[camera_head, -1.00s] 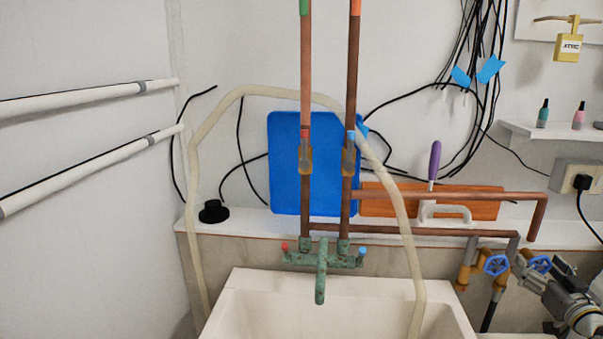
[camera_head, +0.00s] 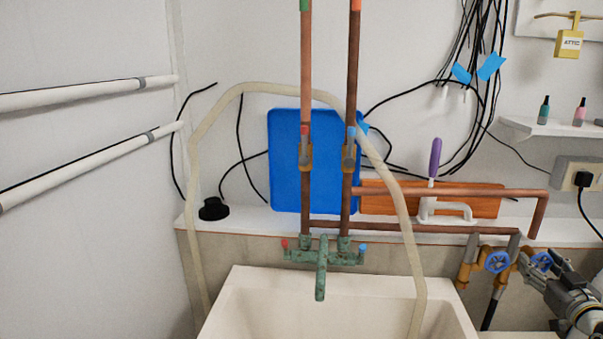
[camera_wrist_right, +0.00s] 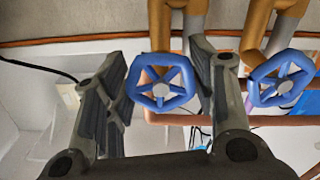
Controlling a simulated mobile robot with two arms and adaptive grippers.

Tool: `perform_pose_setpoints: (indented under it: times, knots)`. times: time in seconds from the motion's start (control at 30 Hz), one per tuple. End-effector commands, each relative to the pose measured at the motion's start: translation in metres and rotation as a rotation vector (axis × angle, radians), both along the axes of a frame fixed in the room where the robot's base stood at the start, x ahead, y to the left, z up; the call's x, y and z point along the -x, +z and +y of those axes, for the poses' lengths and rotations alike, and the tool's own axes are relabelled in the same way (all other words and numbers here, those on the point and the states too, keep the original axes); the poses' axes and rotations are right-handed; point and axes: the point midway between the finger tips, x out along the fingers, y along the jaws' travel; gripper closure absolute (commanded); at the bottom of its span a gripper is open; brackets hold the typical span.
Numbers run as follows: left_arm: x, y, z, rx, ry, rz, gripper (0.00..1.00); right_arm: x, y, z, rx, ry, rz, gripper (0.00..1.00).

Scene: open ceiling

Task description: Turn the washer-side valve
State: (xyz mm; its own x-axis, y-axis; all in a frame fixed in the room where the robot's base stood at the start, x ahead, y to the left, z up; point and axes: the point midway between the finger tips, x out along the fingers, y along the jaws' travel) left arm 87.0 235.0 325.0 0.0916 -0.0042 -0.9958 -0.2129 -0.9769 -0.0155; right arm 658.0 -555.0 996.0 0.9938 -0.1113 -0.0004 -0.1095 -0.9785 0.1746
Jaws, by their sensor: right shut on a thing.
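Two blue wheel valves sit on brass-coloured pipe fittings at the lower right of the head view: a left one (camera_head: 497,261) and a right one (camera_head: 541,261). No label shows which is the washer-side valve. My right gripper (camera_head: 538,268) is at the right valve, its arm coming from the lower right. The right wrist view looks upside down compared with the head view. There, my right gripper's fingers (camera_wrist_right: 165,90) are shut on the right valve's wheel (camera_wrist_right: 160,84), one on each side. The left valve (camera_wrist_right: 282,79) is outside them. My left gripper is out of view.
Copper pipes (camera_head: 450,193) run along the wall above the valves. A socket with a plug (camera_head: 580,177) is at the right.

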Motion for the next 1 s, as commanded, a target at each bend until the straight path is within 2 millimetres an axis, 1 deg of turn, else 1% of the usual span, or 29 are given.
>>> perform_pose_setpoints:
  times: [0.03,0.13,0.43,0.6,0.7,1.0]
  knots:
    - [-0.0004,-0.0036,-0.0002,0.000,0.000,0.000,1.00,0.0002,-0.0008,-0.0008,0.050,0.000,0.005,0.77]
    - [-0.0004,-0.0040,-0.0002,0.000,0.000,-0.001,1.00,0.0001,-0.0004,-0.0008,0.116,0.000,0.013,0.77]
    - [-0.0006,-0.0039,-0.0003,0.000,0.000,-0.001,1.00,0.0001,0.0004,-0.0008,0.149,0.000,0.017,0.77]
    - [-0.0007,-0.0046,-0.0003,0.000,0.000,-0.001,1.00,0.0003,0.0011,-0.0017,0.338,0.000,0.038,0.77]
    - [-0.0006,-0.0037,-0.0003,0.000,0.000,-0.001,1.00,0.0002,0.0013,-0.0017,0.411,0.000,0.045,0.77]
    - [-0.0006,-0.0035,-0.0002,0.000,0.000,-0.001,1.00,0.0002,0.0013,-0.0016,0.439,-0.001,0.048,0.77]
